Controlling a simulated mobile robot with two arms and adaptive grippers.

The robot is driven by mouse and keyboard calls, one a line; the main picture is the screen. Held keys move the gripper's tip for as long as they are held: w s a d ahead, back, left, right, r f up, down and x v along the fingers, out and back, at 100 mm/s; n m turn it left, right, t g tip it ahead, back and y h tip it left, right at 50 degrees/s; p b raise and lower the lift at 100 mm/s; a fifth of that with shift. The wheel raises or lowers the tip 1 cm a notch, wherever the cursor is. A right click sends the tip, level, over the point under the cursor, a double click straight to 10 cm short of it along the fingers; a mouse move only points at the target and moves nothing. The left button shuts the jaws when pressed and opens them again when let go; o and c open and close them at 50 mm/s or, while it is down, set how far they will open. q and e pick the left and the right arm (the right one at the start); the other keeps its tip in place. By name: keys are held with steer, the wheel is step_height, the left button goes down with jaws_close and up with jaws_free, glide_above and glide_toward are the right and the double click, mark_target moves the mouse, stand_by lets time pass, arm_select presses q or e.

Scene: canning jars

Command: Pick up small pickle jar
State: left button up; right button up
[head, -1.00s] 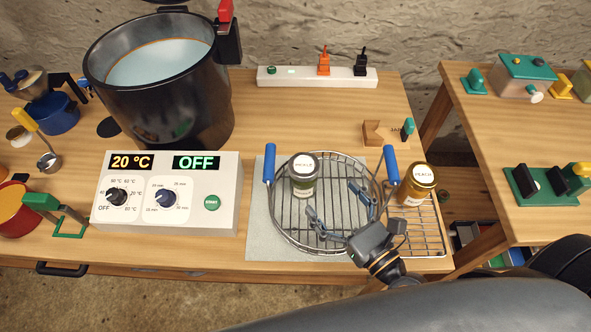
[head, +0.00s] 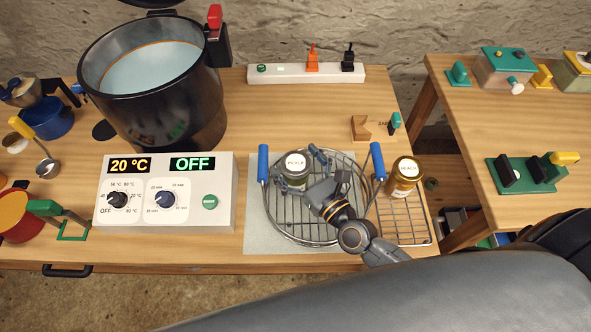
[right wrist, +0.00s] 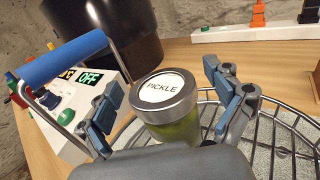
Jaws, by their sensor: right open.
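The small pickle jar (head: 294,173) has a silver lid with a white PICKLE label and green contents. It stands upright on the round wire rack (head: 296,236) with blue handles. My right gripper (head: 302,165) reaches in from the lower right at the jar. In the right wrist view the jar (right wrist: 166,100) sits between the two open fingers of the gripper (right wrist: 165,95), with visible gaps to both. The jar's lower part is hidden by the gripper body in that view. My left gripper is not in view.
A yellow-lidded peach jar (head: 404,176) stands on a cooling rack (head: 403,222) to the right. The control box (head: 165,215) is left of the round rack. A large black pot (head: 150,95) stands behind it. A power strip (head: 270,74) lies at the back.

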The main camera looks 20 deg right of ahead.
jaws_close()
stand_by(0.3)
steer(key=shift+r, duration=0.15)
